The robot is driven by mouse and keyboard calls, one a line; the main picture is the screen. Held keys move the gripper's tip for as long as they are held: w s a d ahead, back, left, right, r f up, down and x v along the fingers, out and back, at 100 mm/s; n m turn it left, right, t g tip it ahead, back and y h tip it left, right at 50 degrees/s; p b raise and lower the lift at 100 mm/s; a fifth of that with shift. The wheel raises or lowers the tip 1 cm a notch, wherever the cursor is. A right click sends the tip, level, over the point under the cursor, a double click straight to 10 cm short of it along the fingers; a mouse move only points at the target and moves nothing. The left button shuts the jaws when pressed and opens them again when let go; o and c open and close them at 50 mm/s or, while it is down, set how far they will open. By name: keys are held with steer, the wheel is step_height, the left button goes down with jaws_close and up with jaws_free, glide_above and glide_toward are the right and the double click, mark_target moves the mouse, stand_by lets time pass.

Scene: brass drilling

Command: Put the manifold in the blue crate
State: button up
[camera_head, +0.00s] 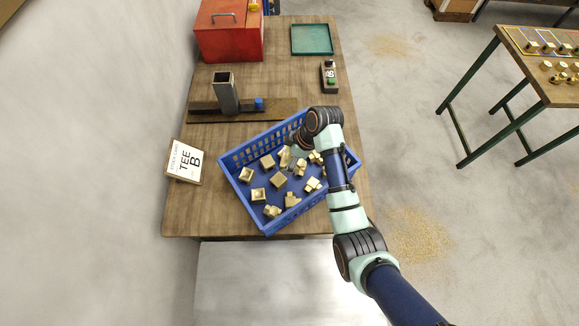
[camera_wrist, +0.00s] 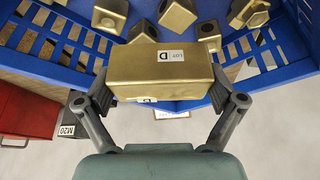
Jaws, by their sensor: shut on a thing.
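The manifold, a long brass block with a white label marked D (camera_wrist: 150,72), sits between the fingers of my gripper (camera_wrist: 160,92) in the wrist view. The fingers press on its two short ends. The blue crate (camera_head: 247,199) stands on the wooden bench in the head view, with several brass pieces in it. My gripper (camera_head: 297,145) is over the far part of the crate there, partly hidden by my arm. The crate's lattice wall (camera_wrist: 62,38) shows behind the manifold in the wrist view. Whether the manifold touches anything in the crate cannot be told.
Another table (camera_head: 540,75) is far right.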

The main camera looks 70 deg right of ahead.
step_height(320, 180, down, 9)
steer(key=shift+f+b, duration=0.1)
steer(key=shift+b, duration=0.35)
steer(key=shift+f, duration=0.1)
steer(key=o, duration=1.5)
steer(key=shift+c, duration=0.2)
steer(key=shift+r, duration=0.4)
steer(key=p+v, duration=0.1)
steer(key=v, duration=1)
steer(key=shift+s+r, duration=0.15)
steer(key=shift+s, duration=0.05)
